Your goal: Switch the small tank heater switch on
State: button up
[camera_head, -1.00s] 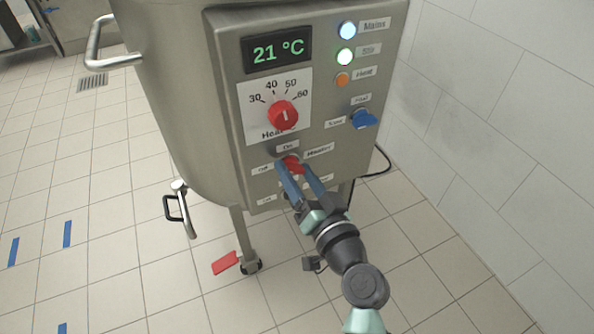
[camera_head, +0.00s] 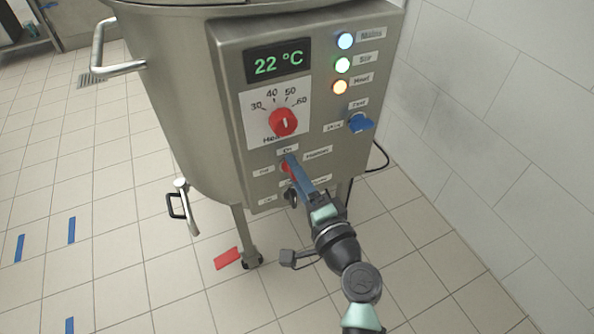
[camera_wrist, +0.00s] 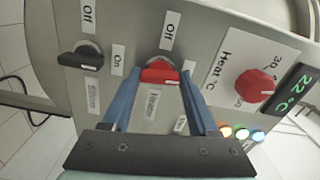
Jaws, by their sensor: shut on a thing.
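The heater switch is a red knob (camera_head: 286,168) low on the grey control panel of the steel tank, among On, Off and Heater labels. My gripper (camera_head: 291,160) is at this knob, its blue fingers nearly in line in the head view and partly hiding it. In the wrist view the red heater switch (camera_wrist: 160,76) sits between the two fingers, and the gripper is shut on it. The Heat lamp (camera_head: 340,87) glows bright yellow-orange. The display (camera_head: 277,61) reads 22 °C.
The red temperature dial (camera_head: 283,121) is above the switch, and a blue switch (camera_head: 359,122) is at the right. A black switch (camera_wrist: 80,59) is beside the heater switch in the wrist view. A tiled wall (camera_head: 490,150) stands to the right.

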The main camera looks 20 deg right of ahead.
jog(key=shift+m, duration=0.6)
jog(key=shift+f, duration=0.1)
jog(key=o, duration=1.4)
jog(key=s+p, duration=0.1)
jog(key=s, duration=1.2)
jog(key=shift+d+p, duration=0.2)
jog(key=shift+p, duration=0.15)
